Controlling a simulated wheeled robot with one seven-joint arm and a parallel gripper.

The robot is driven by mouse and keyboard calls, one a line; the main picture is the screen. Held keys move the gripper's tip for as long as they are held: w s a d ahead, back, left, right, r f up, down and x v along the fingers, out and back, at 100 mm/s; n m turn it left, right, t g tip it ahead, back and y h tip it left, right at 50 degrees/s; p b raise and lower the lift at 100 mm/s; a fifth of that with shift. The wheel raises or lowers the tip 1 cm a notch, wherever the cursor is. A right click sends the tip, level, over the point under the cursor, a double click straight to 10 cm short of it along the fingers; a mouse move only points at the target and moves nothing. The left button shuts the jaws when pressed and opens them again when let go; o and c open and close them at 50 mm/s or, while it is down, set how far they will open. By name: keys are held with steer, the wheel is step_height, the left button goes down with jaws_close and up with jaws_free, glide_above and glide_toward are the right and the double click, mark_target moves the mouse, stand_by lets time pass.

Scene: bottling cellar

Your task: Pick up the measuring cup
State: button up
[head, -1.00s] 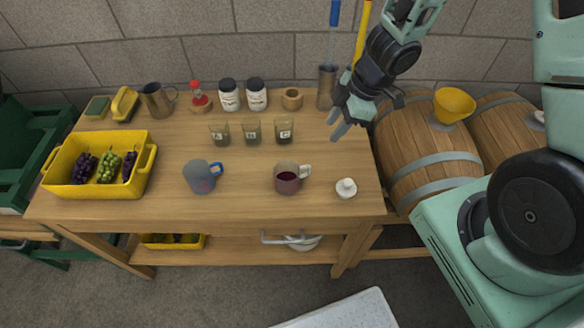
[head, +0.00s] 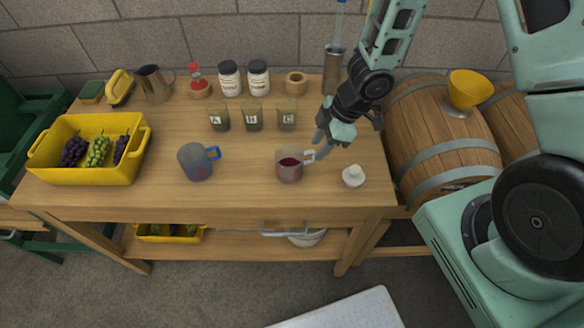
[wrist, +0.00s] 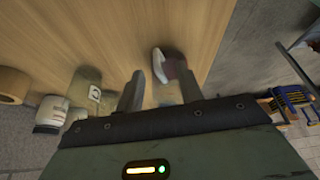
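A translucent cup with dark red liquid and a pale handle (head: 289,168) stands upright on the wooden table, right of centre. Its handle points right. A greyish translucent cup with a blue handle (head: 195,164) stands to its left; I cannot tell for sure which is the measuring cup. My gripper (head: 321,146) points down just right of the red-liquid cup's handle. In the wrist view my gripper (wrist: 160,90) has its fingers apart with nothing held. The red-liquid cup (wrist: 176,68) shows blurred just beyond them, partly hidden by the right finger.
Glasses marked with letters (head: 252,118) stand behind the cups. A small white knobbed object (head: 353,177) lies to the right. A yellow crate of grapes (head: 88,174) is at left, barrels (head: 440,140) at right. The table front between crate and blue-handled cup is clear.

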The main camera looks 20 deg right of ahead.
mark_target(313, 154)
steer(key=b+x, duration=0.1)
steer(key=x, duration=0.3)
steer(key=shift+w+f, duration=0.15)
steer(key=shift+f, duration=0.25)
jaws_close()
